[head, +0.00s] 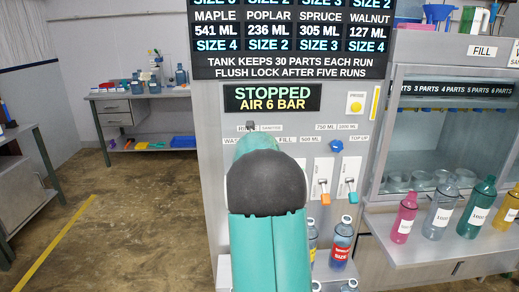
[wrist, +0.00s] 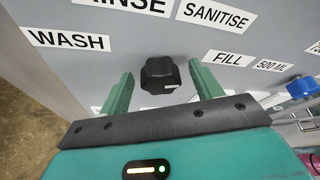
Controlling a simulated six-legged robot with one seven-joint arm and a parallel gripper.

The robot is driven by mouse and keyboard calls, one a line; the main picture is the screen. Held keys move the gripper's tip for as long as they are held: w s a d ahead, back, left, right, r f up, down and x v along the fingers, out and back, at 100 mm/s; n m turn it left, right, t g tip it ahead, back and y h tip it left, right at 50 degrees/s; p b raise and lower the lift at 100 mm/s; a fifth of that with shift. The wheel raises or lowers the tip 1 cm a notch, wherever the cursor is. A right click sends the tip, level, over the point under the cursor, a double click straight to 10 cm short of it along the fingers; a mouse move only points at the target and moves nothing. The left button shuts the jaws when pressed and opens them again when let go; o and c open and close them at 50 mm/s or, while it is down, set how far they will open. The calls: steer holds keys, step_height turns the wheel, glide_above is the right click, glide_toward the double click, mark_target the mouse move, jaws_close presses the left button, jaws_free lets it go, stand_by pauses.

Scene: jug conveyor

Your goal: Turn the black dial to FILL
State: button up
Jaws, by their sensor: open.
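The black dial (wrist: 160,74) is a lobed knob on the grey panel in the wrist view. A small white mark shows on its lower right side. The labels WASH (wrist: 66,39), RINSE, SANITISE (wrist: 215,15) and FILL (wrist: 228,57) are spread around it, with FILL to its right. My gripper (wrist: 161,69) is open, with one green finger on each side of the dial and a gap on both sides. I cannot tell how far the fingertips are from the panel. In the head view my arm hides the dial.
Bottles, one labelled SIZE (head: 341,243), stand below. A shelf with coloured bottles (head: 403,217) is at the right.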

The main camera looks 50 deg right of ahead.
steer(key=v, duration=1.3)
steer(key=shift+s+a+r, duration=0.15)
steer(key=shift+s+a, duration=0.05)
steer(key=shift+a, duration=0.1)
